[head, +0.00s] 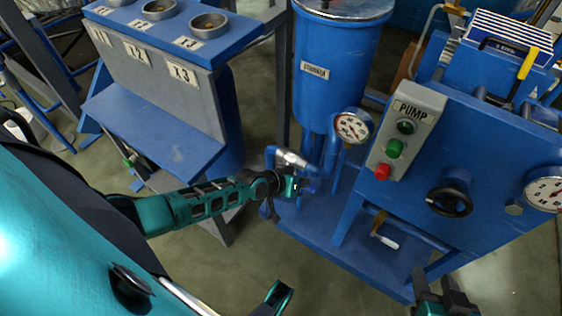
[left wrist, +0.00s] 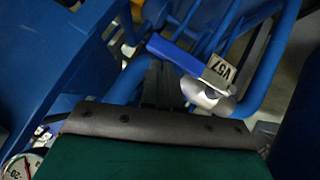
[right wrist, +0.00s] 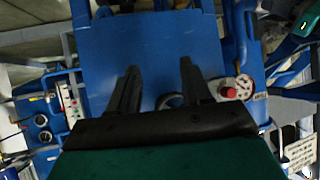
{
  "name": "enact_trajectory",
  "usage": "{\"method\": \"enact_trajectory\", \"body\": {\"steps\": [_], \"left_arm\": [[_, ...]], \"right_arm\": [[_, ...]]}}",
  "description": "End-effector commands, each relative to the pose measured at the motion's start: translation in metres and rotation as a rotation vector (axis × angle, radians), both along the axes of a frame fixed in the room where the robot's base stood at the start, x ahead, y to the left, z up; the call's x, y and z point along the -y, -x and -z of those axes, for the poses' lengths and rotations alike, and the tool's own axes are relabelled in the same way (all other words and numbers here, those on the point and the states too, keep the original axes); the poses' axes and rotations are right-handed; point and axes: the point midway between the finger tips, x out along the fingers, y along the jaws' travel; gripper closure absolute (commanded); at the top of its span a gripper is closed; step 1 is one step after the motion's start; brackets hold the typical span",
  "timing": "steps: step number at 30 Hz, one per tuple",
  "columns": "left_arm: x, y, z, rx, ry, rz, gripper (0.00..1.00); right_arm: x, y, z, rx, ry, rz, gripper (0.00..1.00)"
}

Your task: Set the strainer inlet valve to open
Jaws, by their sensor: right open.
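The strainer (head: 335,75) is a blue upright vessel with a silver lid at top centre in the head view. Below it is a silver valve (head: 290,158) on blue pipework. In the left wrist view a silver valve body (left wrist: 208,97) has a blue lever (left wrist: 174,53) and a tag V57. My left gripper (head: 292,187) is just below the valve in the head view. Its dark fingers (left wrist: 160,80) look close together beside the lever; whether they touch it is unclear. My right gripper (head: 445,285) is open and empty, at lower right, away from the valve.
A pump panel (head: 407,135) with green and red buttons stands right of the strainer, with a black handwheel (head: 450,197) beyond. A gauge (head: 352,126) sits close to the valve. A blue stand (head: 150,130) with cups is at left. Pipes crowd the left gripper.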

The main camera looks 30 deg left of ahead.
Motion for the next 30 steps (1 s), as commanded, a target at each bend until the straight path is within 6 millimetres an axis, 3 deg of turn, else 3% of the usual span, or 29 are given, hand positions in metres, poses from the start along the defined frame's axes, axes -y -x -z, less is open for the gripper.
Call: {"method": "enact_trajectory", "body": {"steps": [17, 26, 30], "left_arm": [[0.001, 0.0, -0.006, 0.0, 0.001, 0.001, 1.0], [0.006, -0.004, -0.049, 0.0, 0.002, -0.001, 1.0], [0.004, 0.022, -0.071, -0.002, 0.002, 0.0, 1.0]], "right_arm": [[0.0, 0.0, -0.006, 0.0, 0.0, 0.0, 0.51], [0.004, -0.002, -0.046, 0.021, 0.009, 0.003, 0.51], [0.016, 0.003, -0.048, 0.011, 0.031, 0.02, 0.51]]}}
